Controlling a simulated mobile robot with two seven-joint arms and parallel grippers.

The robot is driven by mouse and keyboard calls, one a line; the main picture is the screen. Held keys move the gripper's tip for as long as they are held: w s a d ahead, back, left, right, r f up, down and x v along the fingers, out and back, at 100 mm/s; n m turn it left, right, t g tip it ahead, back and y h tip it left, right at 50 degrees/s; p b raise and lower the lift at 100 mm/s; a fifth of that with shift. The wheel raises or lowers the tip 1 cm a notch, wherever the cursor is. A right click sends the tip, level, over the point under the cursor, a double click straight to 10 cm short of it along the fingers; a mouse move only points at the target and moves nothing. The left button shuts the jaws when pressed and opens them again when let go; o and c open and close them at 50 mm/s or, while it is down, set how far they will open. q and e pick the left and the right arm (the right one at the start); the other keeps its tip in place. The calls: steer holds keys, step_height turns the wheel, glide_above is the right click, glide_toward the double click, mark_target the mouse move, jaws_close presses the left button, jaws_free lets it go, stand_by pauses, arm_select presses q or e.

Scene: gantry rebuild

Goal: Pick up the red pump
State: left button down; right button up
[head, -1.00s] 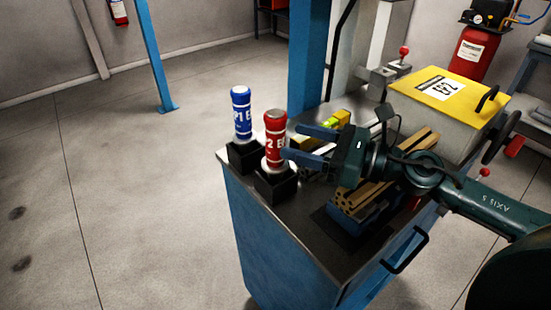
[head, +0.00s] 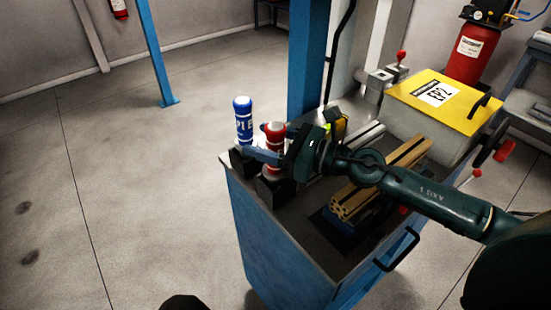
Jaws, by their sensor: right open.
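The red pump (head: 275,134) stands upright in a black holder (head: 275,188) near the left corner of the blue cart's top. My right gripper (head: 260,152) is open at the red pump. One blue finger crosses in front of the pump's body; the other finger is not clearly visible, so I cannot tell if the jaws surround it or touch it. A blue pump (head: 243,118) stands upright just left of and behind it, in its own black holder (head: 240,160). My left gripper is not in view.
A yellow-lidded box (head: 440,95) is at the right. A blue post (head: 306,65) rises behind the cart. The floor to the left is clear.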

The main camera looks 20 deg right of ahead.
jaws_close()
stand_by(0.5)
steer(key=shift+r, duration=0.1)
